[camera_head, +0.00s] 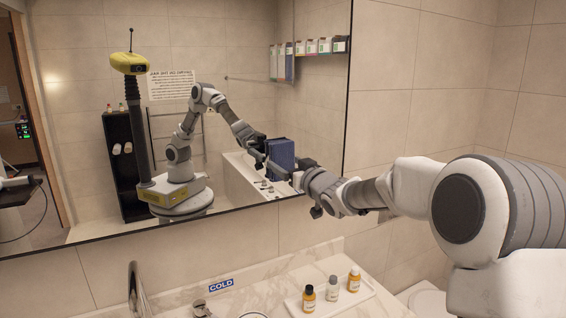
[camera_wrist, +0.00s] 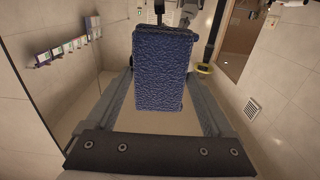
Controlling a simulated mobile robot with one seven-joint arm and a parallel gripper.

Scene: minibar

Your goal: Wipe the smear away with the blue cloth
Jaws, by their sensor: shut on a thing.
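The blue cloth (camera_wrist: 160,72) is a thick, textured pad that fills the space between the fingers in the wrist view. My gripper (camera_head: 301,174) is shut on it. In the head view, the blue cloth (camera_head: 282,153) shows at the gripper's end, in front of the large wall mirror (camera_head: 225,60), where it blends with its own reflection. I cannot tell whether it touches the glass. I cannot make out a smear in either view; the cloth and gripper hide part of the mirror.
Below the mirror is a marble counter (camera_head: 260,292) with a tap (camera_head: 137,290) and a "COLD" label (camera_head: 221,285). A white tray (camera_head: 368,290) with three small bottles stands at its right. The robot, shelf and sign at left are reflections. A tiled wall is at right.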

